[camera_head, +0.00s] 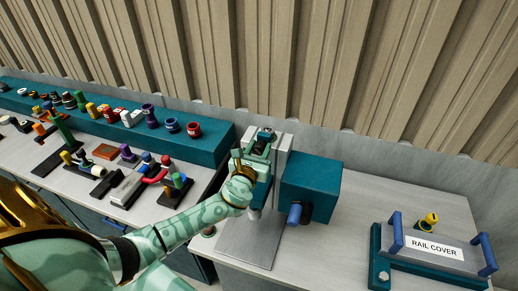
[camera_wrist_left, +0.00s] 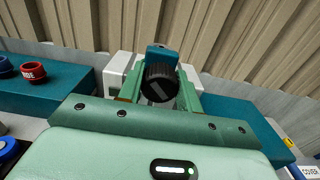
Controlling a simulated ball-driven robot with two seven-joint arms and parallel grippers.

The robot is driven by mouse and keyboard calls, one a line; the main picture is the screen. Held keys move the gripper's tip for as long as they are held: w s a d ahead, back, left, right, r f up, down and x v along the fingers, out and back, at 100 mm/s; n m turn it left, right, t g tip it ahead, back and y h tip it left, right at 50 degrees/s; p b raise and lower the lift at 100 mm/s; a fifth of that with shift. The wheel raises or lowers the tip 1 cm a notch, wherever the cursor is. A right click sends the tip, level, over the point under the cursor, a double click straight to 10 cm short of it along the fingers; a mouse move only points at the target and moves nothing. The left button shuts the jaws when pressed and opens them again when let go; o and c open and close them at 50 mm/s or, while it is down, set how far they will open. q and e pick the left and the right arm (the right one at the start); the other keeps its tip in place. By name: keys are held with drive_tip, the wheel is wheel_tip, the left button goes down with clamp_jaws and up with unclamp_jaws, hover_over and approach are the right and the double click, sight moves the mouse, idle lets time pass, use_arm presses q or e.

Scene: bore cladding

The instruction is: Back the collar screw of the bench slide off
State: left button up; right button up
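The bench slide (camera_head: 282,150) stands upright on a grey plate (camera_head: 247,240), with a pale column. A black ribbed knob with a grey bar on its face, apparently the collar screw (camera_head: 264,141), sits near its top. In the left wrist view the knob (camera_wrist_left: 160,84) is straight ahead, with a teal piece (camera_wrist_left: 161,54) above it. My left gripper (camera_head: 258,152) is at the knob, its green fingers on either side. In the left wrist view the fingers (camera_wrist_left: 160,88) lie against the knob with no clear gap. My right gripper is not in view.
The rail cover (camera_head: 433,246) with blue handles lies at far right. A teal shelf (camera_head: 215,146) and the bench at left hold several small parts. A ribbed wall stands behind.

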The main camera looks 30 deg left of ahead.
use_arm(q)
drive_tip(key=shift+c, duration=1.3)
